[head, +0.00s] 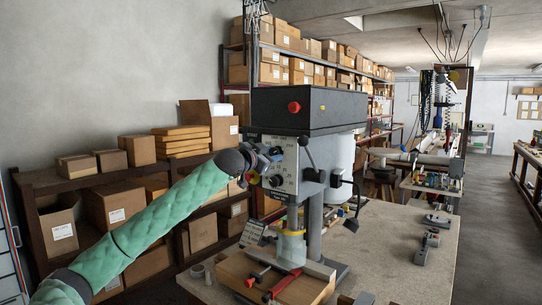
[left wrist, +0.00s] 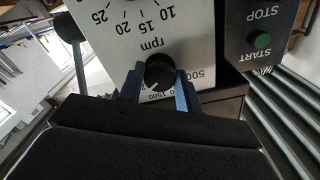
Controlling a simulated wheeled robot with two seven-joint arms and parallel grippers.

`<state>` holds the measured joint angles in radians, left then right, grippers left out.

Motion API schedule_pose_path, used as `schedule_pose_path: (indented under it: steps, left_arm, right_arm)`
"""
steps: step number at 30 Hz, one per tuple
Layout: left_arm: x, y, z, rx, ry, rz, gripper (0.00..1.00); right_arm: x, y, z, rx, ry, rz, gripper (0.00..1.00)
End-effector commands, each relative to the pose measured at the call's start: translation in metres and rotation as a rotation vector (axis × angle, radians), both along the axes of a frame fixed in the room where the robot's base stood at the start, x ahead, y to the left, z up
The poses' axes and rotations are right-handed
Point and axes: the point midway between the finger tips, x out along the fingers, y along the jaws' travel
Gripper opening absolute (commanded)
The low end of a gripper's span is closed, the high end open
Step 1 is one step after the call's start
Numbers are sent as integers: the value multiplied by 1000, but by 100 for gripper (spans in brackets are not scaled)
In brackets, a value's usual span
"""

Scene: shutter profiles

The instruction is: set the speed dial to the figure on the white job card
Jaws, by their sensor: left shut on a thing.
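The speed dial (left wrist: 160,70) is a black round knob on the pale panel of the drill press (head: 310,112), under the upside-down word "rpm" in the left wrist view. My left gripper (left wrist: 158,88) is shut on the dial, one blue finger on each side. A white mark on the knob points down and left in that view, towards the figure 1500. The figures 500 and 1500 show; others are hidden by my gripper. In the head view, my left gripper (head: 262,166) is at the panel's left side. A small printed card (head: 253,232) stands by the drill's base; its figures are too small to read.
A second scale with figures to 25 (left wrist: 130,14) lies beside the dial, with a green START button (left wrist: 262,40) further right. The bench (head: 390,265) has free room to the right.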

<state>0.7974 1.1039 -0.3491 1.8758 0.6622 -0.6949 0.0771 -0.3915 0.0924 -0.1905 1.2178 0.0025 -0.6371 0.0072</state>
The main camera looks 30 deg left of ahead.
Motion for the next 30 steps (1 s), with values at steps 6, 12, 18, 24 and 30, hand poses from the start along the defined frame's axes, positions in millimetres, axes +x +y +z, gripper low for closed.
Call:
schedule_pose_path:
  steps: [6,12,18,24,30]
  left_arm:
    - [1,-1,-2,-82,5,-2,12]
    - [1,-1,-3,-225,17,-1,12]
    - [1,-1,-2,-387,30,-1,12]
    - [1,-1,-2,-526,41,-1,12]
    - [1,-1,-1,-623,49,0,12]
  right_arm:
    - [4,2,2,1,6,-2,36]
    - [9,16,20,15,14,-6,36]
    - [16,18,33,16,20,-9,36]
    - [19,20,42,18,26,-10,36]
    - [20,22,48,19,30,-12,36]
